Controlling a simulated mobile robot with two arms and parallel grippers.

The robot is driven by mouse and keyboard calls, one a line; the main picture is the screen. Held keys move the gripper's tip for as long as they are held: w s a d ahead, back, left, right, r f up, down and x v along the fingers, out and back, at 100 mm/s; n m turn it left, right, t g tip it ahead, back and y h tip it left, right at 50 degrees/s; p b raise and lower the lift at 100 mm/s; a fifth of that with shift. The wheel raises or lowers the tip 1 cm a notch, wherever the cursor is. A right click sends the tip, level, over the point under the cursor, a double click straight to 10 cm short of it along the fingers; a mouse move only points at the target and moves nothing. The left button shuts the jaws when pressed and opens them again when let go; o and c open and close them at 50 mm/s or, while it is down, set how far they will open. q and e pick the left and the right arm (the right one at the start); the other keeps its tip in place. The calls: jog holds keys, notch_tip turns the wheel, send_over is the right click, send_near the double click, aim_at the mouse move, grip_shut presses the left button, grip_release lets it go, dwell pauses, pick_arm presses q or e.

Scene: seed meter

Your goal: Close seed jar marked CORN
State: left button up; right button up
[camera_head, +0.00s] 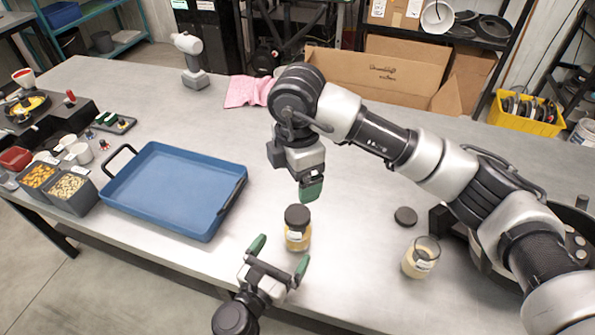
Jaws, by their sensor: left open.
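A jar with a dark lid (297,238) and yellowish contents stands upright near the table's front edge; its label is too small to read. A second jar (421,258), with pale contents and no lid on it, stands to the right, its label also unreadable. A loose dark lid (405,216) lies flat on the table behind the second jar. I cannot tell which jar is marked CORN. My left gripper (279,257) is open and empty in front of the lidded jar. My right gripper (311,188) is above and behind that jar, fingers pointing down, seen edge-on.
A blue tray (160,215) lies to the left, with seed bins (70,190) beside it. A pink cloth (248,91) and a cardboard box (375,75) are at the back. The table between the two jars is clear.

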pick_arm(q)
jog(key=shift+b+v, duration=0.4)
jog(key=shift+v, duration=1.5)
